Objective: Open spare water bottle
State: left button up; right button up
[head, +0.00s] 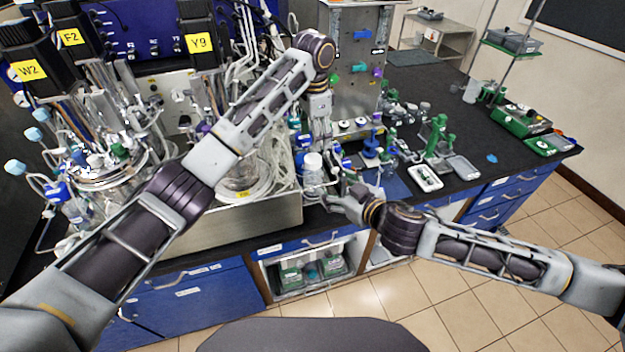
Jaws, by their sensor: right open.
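A clear bottle with a white cap (313,161) stands upright near the front edge of the black bench, beside the metal tray; I take it for the spare water bottle. Its cap is on. My right gripper (340,201) is open, low and just right of the bottle's lower part; I cannot tell whether it touches the bottle. My left arm reaches over the tray, and its gripper (321,126) points down above and slightly behind the bottle. Its fingers are small and blend with the clutter, so their state is unclear.
The metal tray (265,215) with bioreactor vessels and tubing lies left of the bottle. Blue-capped bottles crowd behind it. A metal cabinet (352,60) stands at the back. A white tray (425,178) and green stand (436,137) are at right. The bench's far right has free room.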

aim_at(318, 174)
pick_arm(q)
jog(key=shift+s+a+n, duration=0.2)
jog(key=shift+a+n, duration=0.05)
jog(key=shift+n, duration=1.55)
pick_arm(e)
jog(key=shift+w+d+f+m, duration=0.1)
jog(key=shift+d+m, duration=0.1)
jog(key=shift+m, duration=0.9)
jog(key=shift+w+h, duration=0.1)
jog(key=shift+h, duration=0.2)
jog(key=shift+x, duration=6.85)
